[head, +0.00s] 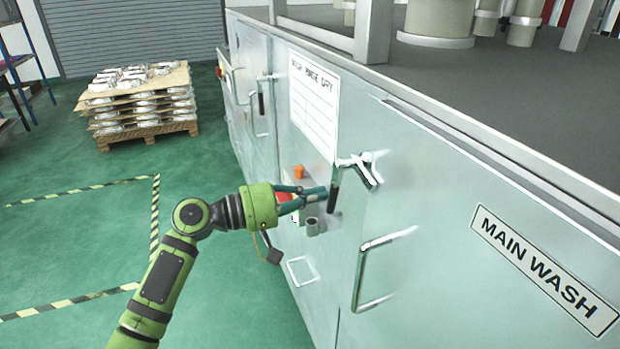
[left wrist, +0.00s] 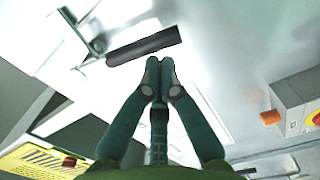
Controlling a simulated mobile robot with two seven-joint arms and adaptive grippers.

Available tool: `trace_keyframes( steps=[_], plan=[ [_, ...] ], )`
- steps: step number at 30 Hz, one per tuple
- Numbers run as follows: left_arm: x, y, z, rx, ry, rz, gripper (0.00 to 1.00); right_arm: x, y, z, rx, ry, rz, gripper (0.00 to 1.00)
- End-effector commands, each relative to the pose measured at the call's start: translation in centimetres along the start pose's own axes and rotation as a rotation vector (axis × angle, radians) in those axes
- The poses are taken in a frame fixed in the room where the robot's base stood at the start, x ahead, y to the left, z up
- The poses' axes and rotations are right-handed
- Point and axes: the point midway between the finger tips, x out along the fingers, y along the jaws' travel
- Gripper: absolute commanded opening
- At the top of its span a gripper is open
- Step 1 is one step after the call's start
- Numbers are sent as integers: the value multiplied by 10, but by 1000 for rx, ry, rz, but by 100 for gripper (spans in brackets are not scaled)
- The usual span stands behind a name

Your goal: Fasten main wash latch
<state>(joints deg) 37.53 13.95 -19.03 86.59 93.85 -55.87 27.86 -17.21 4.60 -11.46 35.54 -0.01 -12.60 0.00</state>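The main wash latch (head: 334,186) is a metal lever with a dark grip, on the front of the pale machine beside the door's left edge. Its grip hangs down in the head view. A bright metal catch piece (head: 368,170) sits at its top right. My left gripper (head: 324,192) is beside the grip, on its left. In the left wrist view my left gripper's fingertips (left wrist: 160,65) are together with nothing between them. The dark latch grip (left wrist: 147,46) lies just past the tips; whether they touch is unclear. My right gripper is not in view.
The MAIN WASH sign (head: 545,268) and a bar handle (head: 377,268) are on the door. An orange knob (head: 299,172) is near my gripper; a control box (left wrist: 295,105) shows in the left wrist view. A loaded pallet (head: 140,105) stands back left.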

Motion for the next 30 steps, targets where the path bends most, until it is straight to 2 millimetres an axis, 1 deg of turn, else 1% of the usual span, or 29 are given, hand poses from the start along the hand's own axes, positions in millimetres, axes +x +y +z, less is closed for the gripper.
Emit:
trace_keyframes(
  steps=[1,3,12,30],
  plan=[
    [0,1,3,-30,-1,2,0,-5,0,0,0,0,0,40],
    [1,0,6,-66,-1,5,0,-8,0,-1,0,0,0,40],
    [1,-3,14,-157,1,9,0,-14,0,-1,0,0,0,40],
    [1,-4,14,-169,1,10,0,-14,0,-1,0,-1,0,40]
  ],
)
